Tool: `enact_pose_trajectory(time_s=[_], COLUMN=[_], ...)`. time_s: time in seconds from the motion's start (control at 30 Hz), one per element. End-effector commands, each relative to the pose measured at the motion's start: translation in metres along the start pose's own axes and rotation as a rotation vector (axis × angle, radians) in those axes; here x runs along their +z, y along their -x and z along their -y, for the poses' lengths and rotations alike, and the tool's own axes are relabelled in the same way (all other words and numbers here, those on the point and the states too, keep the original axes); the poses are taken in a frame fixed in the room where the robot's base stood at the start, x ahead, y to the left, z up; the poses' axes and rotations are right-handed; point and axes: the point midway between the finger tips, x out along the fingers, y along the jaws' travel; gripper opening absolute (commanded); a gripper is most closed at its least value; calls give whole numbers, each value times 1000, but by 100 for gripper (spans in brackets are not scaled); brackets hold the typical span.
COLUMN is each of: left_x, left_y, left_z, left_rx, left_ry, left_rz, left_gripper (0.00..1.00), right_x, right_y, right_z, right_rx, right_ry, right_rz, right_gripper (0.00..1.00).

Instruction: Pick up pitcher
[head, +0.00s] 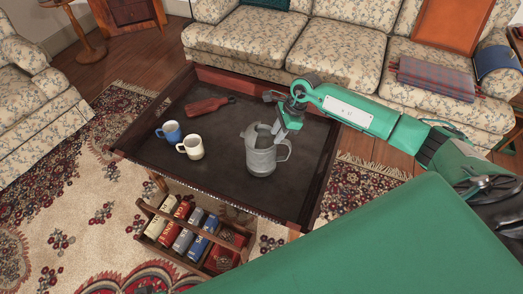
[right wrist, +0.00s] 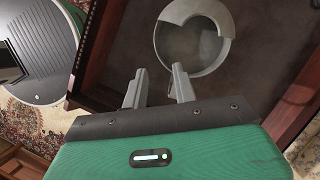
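The pitcher (head: 262,158) is a grey metal jug standing upright on the dark tray-like table (head: 225,152). In the head view its handle is at the right. My right gripper (head: 277,129) is over the pitcher's rim, pointing down. In the right wrist view the two fingers of the gripper (right wrist: 159,71) are apart with a gap between them. The round opening of the pitcher (right wrist: 226,60) lies just beyond the fingertips, and the right fingertip overlaps its near rim. I cannot tell whether a finger touches the pitcher. My left gripper is in neither view.
A blue mug (head: 171,132), a cream mug (head: 191,147) and a reddish-brown paddle-shaped board (head: 208,104) are left of the pitcher on the table. The table has raised wooden edges. A wooden rack with books (head: 190,232) stands in front. A floral sofa (head: 285,45) is behind.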

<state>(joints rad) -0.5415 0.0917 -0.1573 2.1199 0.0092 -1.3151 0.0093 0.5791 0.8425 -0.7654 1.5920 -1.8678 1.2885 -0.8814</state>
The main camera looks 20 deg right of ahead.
Motion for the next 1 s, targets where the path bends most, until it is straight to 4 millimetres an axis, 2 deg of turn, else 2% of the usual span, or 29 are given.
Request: enact_pose_trajectory(time_s=[0.1,0.23,0.47,0.8,1.0], left_x=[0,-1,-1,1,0], left_y=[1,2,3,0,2], left_z=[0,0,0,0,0], left_rx=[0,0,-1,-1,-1], left_ry=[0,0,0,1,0], left_rz=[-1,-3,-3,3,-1], left_gripper=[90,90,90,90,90], right_x=[2,2,3,6,6], right_y=[-27,-49,-66,-110,-114], right_z=[-1,-1,-1,-1,0], right_rx=[4,3,1,1,0], right_ry=[-1,-3,-2,-3,-2], right_rz=[4,5,5,6,6], right_gripper=[28,28,28,28,28])
